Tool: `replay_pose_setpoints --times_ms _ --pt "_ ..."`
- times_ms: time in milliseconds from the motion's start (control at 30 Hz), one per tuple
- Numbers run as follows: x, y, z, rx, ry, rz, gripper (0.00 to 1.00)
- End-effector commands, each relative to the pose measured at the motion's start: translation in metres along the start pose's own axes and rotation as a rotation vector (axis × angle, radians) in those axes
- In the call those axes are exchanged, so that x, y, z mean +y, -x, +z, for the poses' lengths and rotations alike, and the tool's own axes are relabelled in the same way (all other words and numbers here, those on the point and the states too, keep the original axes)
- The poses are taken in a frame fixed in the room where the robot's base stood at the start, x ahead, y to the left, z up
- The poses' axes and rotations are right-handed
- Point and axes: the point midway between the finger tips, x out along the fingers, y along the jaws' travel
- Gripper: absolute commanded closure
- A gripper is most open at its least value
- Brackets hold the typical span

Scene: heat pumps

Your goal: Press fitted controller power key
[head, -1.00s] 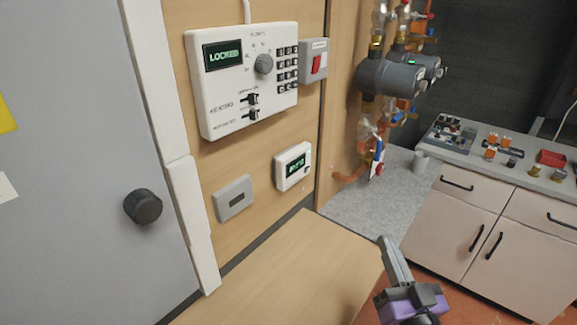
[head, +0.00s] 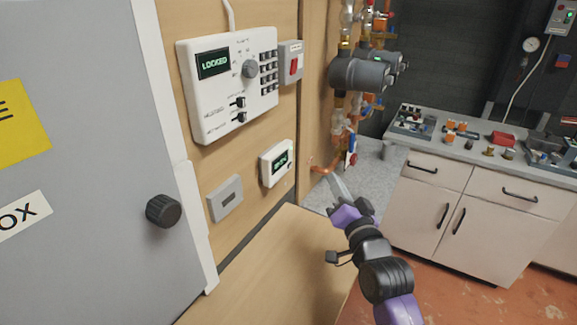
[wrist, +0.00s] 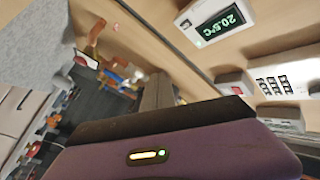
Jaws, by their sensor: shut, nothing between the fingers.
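A small white controller (head: 276,163) with a lit green display is mounted on the wooden wall below the large panel. In the wrist view the controller (wrist: 208,22) appears upside down at the top, and its display reads about 20.5°C. Its power key is too small to make out surely. My gripper (head: 338,183) is shut and empty, right of the controller and apart from it, with its thin fingers pointing up and left. In the wrist view the fingers (wrist: 158,90) show below and left of the controller.
A large white panel (head: 228,85) reading LOCKED hangs above, with a red-switch box (head: 291,63) beside it. A grey wall plate (head: 225,198) is left of the controller. A wooden surface (head: 275,270) lies below. Pipes and a pump (head: 360,72) are behind my gripper.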

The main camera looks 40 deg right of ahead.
Motion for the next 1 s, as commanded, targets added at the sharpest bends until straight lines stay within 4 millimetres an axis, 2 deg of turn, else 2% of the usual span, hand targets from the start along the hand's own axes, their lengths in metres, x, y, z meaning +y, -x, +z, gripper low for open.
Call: replay_pose_setpoints --times_ms 233,700,1000 --pt "-0.005 -0.007 0.006 -0.001 0.001 -0.002 1.00" --pt "-0.034 -0.047 0.038 0.000 0.002 -0.004 1.00" --pt "-0.044 -0.060 0.045 0.000 0.002 -0.001 1.00"
